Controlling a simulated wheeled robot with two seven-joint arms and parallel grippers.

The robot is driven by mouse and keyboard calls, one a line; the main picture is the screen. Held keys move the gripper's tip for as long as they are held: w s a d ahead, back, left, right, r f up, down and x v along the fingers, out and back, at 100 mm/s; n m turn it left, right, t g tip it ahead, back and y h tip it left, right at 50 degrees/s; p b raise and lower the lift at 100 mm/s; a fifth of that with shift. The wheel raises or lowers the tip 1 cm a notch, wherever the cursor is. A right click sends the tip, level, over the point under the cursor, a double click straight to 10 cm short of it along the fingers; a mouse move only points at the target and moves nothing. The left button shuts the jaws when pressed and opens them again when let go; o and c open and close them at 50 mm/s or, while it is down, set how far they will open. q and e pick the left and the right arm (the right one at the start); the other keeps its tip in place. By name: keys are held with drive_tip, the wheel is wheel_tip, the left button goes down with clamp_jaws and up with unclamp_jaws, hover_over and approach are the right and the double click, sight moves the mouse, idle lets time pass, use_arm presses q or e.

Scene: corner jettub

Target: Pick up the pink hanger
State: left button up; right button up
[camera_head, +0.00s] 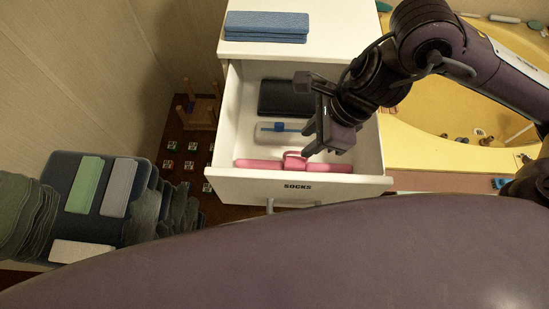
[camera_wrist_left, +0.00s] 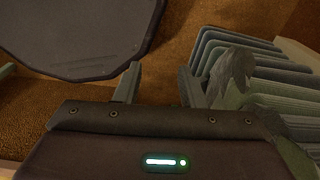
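The pink hanger (camera_head: 262,165) lies in the front part of the open drawer, along the inside of its front panel. My right gripper (camera_head: 309,112) reaches into the drawer from the upper right. Its two fingers are spread apart, with the nearer finger just above or beside the hanger's middle; contact cannot be told. Nothing shows between its fingers. My left gripper (camera_wrist_left: 160,84) is open and empty in the left wrist view, its fingers apart over a brown floor. It does not show in the head view.
The white drawer (camera_head: 228,185) labelled "SOCKS" also holds a white-and-blue item (camera_head: 268,133) and a dark box (camera_head: 280,97). Blue folded cloths (camera_head: 266,27) lie on the cabinet top. A stack of green-grey folded items (camera_head: 105,195) stands left. A yellow tub (camera_head: 440,150) is right.

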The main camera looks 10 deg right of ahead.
sight(293, 151)
drive_tip(key=shift+w+a+f, duration=0.15)
drive_tip(key=shift+w+f, duration=0.1)
drive_tip(key=shift+f, duration=0.25)
drive_tip(key=shift+x, duration=0.8)
drive_tip(key=shift+s+a+f+p, duration=0.2)
drive_tip(key=shift+s+p, duration=0.1)
drive_tip(key=x, duration=0.2)
drive_tip(key=p+x, duration=0.1)
drive_tip(key=shift+w+a+f, duration=0.25)
drive_tip(key=shift+a, duration=0.05)
drive_tip(key=shift+w+a+f, duration=0.1)
drive_tip(key=shift+a+f, duration=0.05)
drive_tip(key=shift+f, duration=0.35)
use_arm(q)
drive_tip(key=shift+w+d+r, duration=0.1)
drive_tip(key=shift+w+r, duration=0.6)
drive_tip(key=shift+r, duration=0.15)
use_arm(e)
clamp_jaws()
